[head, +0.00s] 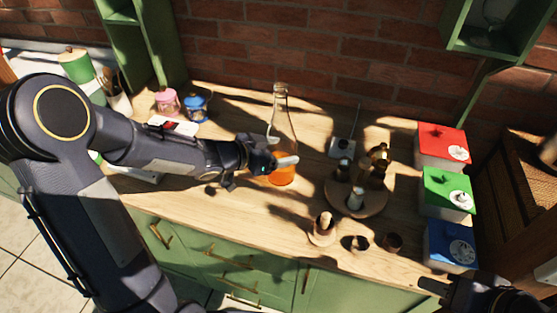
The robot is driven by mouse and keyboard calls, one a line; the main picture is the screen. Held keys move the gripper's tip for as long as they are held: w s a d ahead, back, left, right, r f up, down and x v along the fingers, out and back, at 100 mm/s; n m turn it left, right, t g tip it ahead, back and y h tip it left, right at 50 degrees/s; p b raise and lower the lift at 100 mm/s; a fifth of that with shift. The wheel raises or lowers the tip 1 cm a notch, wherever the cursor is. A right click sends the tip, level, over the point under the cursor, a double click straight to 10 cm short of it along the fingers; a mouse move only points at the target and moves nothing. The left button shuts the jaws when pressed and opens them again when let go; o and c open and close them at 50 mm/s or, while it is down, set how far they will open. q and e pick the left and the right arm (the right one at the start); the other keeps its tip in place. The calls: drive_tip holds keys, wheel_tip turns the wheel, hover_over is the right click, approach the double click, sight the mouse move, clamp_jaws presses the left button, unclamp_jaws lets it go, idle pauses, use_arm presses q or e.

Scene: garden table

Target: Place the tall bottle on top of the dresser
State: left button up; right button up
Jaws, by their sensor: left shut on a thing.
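The tall bottle (282,125) is clear glass with orange liquid at the bottom, and it is upright over the wooden top of the green dresser (205,200). My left gripper (283,162) reaches in from the left and is shut on the bottle's lower part. The gripper hides some of the bottle, and I cannot tell whether its base touches the wood. My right gripper (428,292) is at the lower right corner, away from the bottle, partly cut off by the frame, and its jaws are unclear.
A round wooden stand (371,203) with small bottles and several small cups are right of the bottle. Red (435,140), green (440,185) and blue (440,240) boxes line the right edge. Pink (167,101) and blue (196,107) jars stand at the back left. The front left wood is clear.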

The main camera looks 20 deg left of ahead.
use_arm(q)
drive_tip(key=shift+f, duration=1.4)
drive_tip(key=shift+b, duration=0.3)
drive_tip(key=shift+f, duration=0.15)
drive_tip(key=o, duration=1.1)
drive_tip(key=shift+f, duration=0.2)
drive_tip(key=o, duration=0.4)
drive_tip(key=shift+r, duration=0.1)
drive_tip(key=shift+o, duration=0.2)
